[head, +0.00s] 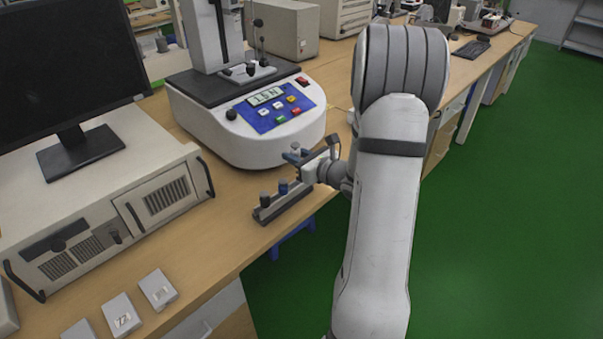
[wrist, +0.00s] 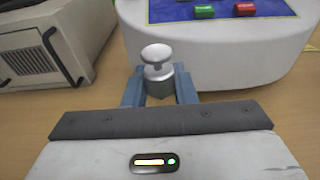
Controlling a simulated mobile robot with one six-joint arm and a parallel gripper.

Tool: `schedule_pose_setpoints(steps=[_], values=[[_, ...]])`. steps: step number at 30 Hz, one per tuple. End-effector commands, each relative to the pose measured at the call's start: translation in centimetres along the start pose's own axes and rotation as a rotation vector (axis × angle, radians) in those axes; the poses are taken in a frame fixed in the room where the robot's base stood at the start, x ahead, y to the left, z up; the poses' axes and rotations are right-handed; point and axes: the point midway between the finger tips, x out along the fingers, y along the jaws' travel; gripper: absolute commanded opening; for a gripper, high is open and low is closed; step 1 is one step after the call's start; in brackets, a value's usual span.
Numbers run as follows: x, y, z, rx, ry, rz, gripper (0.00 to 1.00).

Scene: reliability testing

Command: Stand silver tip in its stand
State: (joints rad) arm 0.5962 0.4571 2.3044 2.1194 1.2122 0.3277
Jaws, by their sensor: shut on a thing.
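In the wrist view, the silver tip (wrist: 157,68) is a small metal piece with a round disc top on a short stem and a wider cylindrical body. My gripper (wrist: 160,88) is shut on it, with a blue-grey finger on each side, and the tip looks upright. In the head view, my gripper (head: 296,154) is by the right end of the dark bar-shaped stand (head: 287,203). The stand carries a dark tip (head: 265,200) at its left end and a blue tip (head: 283,187) beside it. The silver tip is hard to make out there.
A white test machine (head: 250,130) with a display stands just behind the stand. A computer case (head: 110,210) with a monitor (head: 70,60) is at left. Small sample cards (head: 158,289) lie at the front left. The bench edge runs close to the stand.

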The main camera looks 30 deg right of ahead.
Motion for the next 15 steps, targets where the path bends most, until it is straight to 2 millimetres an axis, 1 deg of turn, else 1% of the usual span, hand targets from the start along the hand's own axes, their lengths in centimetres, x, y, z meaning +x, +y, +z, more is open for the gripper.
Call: schedule_pose_setpoints(steps=[1, 8, 15], values=[[-0.3, -0.5, -0.8, -0.003, 0.001, -0.002, 0.02], [-0.6, -0.8, -1.3, -0.002, 0.006, 0.002, 0.02], [-0.3, -0.8, -2.6, -0.001, 0.006, 0.003, 0.02]])
